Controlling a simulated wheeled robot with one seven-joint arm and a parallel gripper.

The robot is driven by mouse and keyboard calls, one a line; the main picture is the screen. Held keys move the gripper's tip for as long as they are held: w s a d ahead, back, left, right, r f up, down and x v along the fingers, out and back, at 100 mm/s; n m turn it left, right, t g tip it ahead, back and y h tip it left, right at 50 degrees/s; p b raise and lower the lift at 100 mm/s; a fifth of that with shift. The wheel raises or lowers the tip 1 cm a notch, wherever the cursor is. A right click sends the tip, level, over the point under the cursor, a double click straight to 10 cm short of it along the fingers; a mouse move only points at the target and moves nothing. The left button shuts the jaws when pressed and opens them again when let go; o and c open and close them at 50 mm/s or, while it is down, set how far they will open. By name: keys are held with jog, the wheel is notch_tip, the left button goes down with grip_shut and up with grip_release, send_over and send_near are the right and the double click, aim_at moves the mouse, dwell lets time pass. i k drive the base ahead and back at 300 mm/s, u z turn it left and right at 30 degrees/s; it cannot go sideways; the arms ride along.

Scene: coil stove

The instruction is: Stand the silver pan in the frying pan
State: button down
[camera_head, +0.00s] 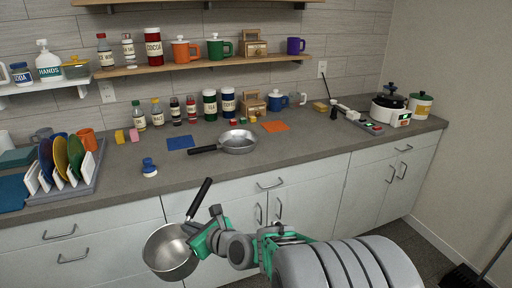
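The silver pan (170,253), a deep round metal pan with a black handle, hangs in the air in front of the counter's cabinets. Its handle points up and to the right, and its open mouth faces up toward the camera. My gripper (200,232) is shut on it at the rim and handle base; the exact contact is partly hidden by the fingers. The frying pan (239,143), shallow and grey with a black handle pointing left, lies flat on the counter, behind and above the silver pan in the picture. It looks empty.
A blue mat (181,142) and an orange mat (275,126) lie near the frying pan. A dish rack (80,180) with plates is at left. Bottles and jars line the back. The counter's front middle is clear.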

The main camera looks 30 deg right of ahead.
aim_at(252, 140)
jog(key=z, duration=1.55)
jog(key=i, duration=0.85)
jog(key=u, duration=1.75)
